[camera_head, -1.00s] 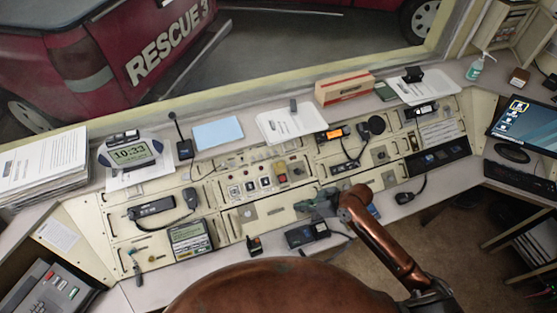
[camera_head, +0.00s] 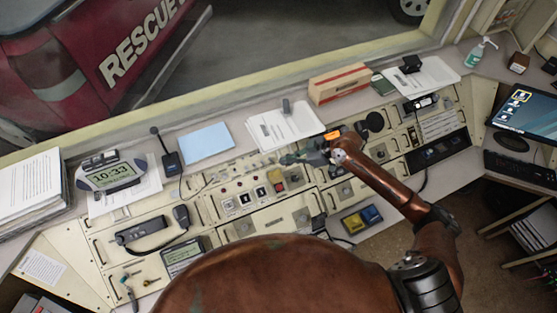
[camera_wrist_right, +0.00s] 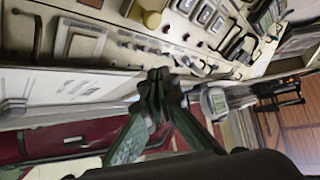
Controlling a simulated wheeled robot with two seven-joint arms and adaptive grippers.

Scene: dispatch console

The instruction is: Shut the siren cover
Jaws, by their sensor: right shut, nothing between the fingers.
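A red-and-yellow button (camera_head: 277,181) sits on the cream console panel (camera_head: 215,213). It also shows near the top edge of the right wrist view (camera_wrist_right: 150,15). I cannot clearly make out the siren cover or how far open it is. My right gripper (camera_head: 289,158) reaches in from the right over the back of the panel, just beyond and right of the button. In the right wrist view its green fingers (camera_wrist_right: 158,88) are together with nothing between them. Whether they touch anything is unclear. My left gripper is not in view.
Papers (camera_head: 285,125), a blue sheet (camera_head: 206,142) and a long box (camera_head: 338,84) lie on the ledge behind the panel. A clock (camera_head: 112,175) and a desk microphone (camera_head: 170,158) stand left.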

